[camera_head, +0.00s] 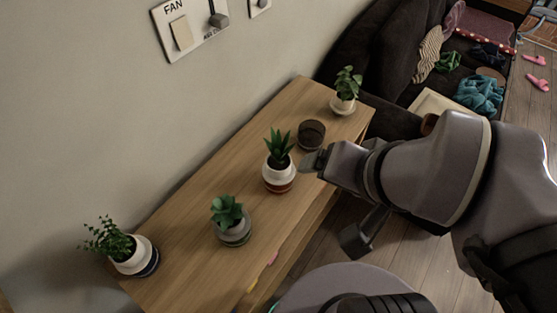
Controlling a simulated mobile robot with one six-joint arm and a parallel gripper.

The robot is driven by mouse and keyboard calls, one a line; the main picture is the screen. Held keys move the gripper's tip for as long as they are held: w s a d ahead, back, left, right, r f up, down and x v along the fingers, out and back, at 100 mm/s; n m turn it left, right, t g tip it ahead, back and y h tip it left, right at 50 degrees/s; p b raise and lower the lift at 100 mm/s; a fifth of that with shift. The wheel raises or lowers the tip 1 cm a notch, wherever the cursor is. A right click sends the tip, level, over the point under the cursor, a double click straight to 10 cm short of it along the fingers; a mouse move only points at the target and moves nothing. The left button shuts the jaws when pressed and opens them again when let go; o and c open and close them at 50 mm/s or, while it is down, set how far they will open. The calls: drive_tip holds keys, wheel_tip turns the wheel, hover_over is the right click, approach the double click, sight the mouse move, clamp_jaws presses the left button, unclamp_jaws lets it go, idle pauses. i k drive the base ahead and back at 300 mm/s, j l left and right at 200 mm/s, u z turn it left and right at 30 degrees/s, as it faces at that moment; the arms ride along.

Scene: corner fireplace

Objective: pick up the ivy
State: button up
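Several potted plants stand in a row on a wooden tabletop (185,235). The small-leaved, trailing plant (110,240) in a white pot at the near left looks most like the ivy. A leafy plant (347,84) in a white pot on a saucer at the far end could also be ivy; I cannot tell for sure. My gripper (313,161) is over the table's right edge, just right of a spiky plant (279,150). It is well away from both possible ivies. Its fingers show from the side, so whether they are open is unclear. No plant appears held.
A dark cup (311,134) stands just behind my gripper. A rosette succulent (228,213) in a grey-rimmed pot sits nearer. The wall (80,110) runs along the table's left side. A dark sofa (400,60) with clothes is beyond the far end.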

sight(343, 104)
drive_tip(key=i+l, duration=0.25)
drive_tip(key=l, duration=0.15)
drive_tip(key=i+l, duration=0.25)
drive_tip(key=l, duration=0.15)
drive_tip(key=i+l, duration=0.2)
drive_tip(key=l, duration=0.2)
